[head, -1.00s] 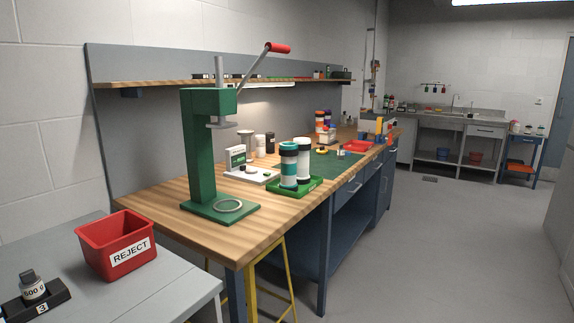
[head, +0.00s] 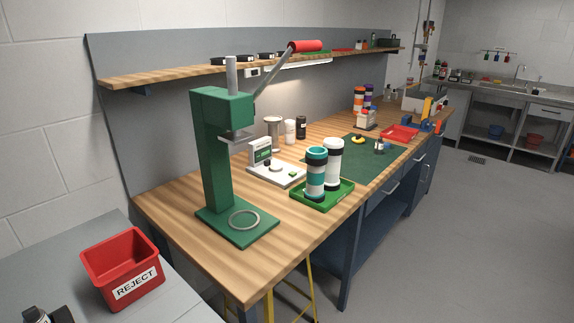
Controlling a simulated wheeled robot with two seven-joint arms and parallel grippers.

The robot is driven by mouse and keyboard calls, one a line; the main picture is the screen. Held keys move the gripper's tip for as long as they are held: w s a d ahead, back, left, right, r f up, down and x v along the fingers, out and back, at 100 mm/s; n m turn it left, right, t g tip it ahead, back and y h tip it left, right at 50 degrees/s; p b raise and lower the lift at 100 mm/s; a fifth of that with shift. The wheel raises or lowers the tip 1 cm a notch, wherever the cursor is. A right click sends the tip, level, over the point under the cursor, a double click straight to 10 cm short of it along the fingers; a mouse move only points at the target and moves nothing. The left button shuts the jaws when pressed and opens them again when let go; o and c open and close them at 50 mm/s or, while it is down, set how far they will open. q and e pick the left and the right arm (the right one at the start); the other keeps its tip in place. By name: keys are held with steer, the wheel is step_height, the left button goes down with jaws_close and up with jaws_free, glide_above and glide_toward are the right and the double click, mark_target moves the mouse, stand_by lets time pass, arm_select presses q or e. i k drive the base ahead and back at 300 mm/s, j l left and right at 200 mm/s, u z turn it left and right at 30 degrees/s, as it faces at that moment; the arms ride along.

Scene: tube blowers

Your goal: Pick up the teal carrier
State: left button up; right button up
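The teal carrier (head: 316,173) is a white cylinder with teal bands and a dark ring near its base. It stands upright in a green tray (head: 334,195) on the wooden workbench (head: 180,212). A white carrier (head: 333,161) with black bands stands close behind it to the right, partly hidden by it. Neither of my grippers shows in the head view.
A green arbor press (head: 215,165) with a red-tipped lever stands left of the tray. A scale (head: 276,174) sits behind the tray. A red REJECT bin (head: 122,268) is on the grey table at front left. The green mat (head: 352,160) has bare areas.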

mark_target(317, 157)
steer(key=i+l+u, duration=0.8)
steer(key=l, duration=0.3)
steer(key=i+l+u, duration=0.25)
steer(key=l, duration=0.25)
steer(key=i, duration=0.1)
